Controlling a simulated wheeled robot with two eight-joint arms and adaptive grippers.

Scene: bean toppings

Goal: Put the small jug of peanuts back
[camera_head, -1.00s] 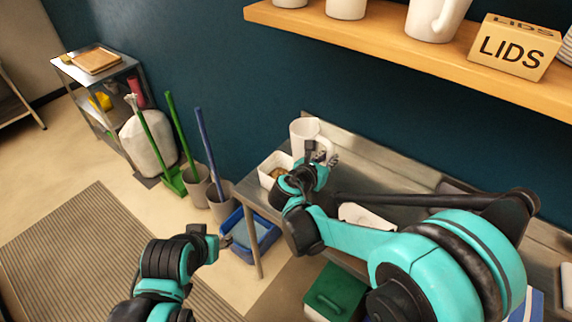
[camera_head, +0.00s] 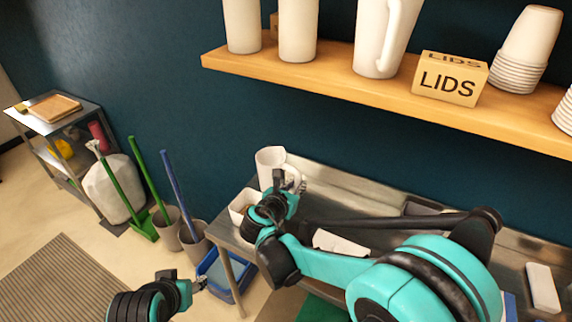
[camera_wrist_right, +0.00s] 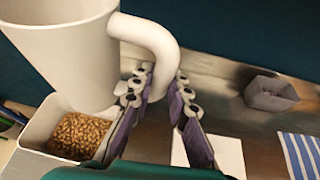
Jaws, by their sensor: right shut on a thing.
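A white jug (camera_head: 268,165) with a handle is above the left end of the metal counter (camera_head: 345,185). My right gripper (camera_head: 293,183) is shut on the jug's handle. In the right wrist view the jug (camera_wrist_right: 65,45) is large at the left, and its handle comes down to my right gripper's fingers (camera_wrist_right: 155,105). The jug's inside is not visible. Under it stands an open white container (camera_wrist_right: 35,135) of brown nuts or beans (camera_wrist_right: 80,135); it also shows in the head view (camera_head: 240,205). My left gripper (camera_head: 198,284) is low at the left, away from the jug.
A wooden shelf (camera_head: 300,68) above carries white jugs (camera_head: 380,40), a LIDS box (camera_head: 449,79) and stacked cups (camera_head: 525,50). A small grey tub (camera_wrist_right: 270,93) and a striped cloth (camera_wrist_right: 300,155) lie on the counter. A blue bin (camera_head: 222,275) stands below.

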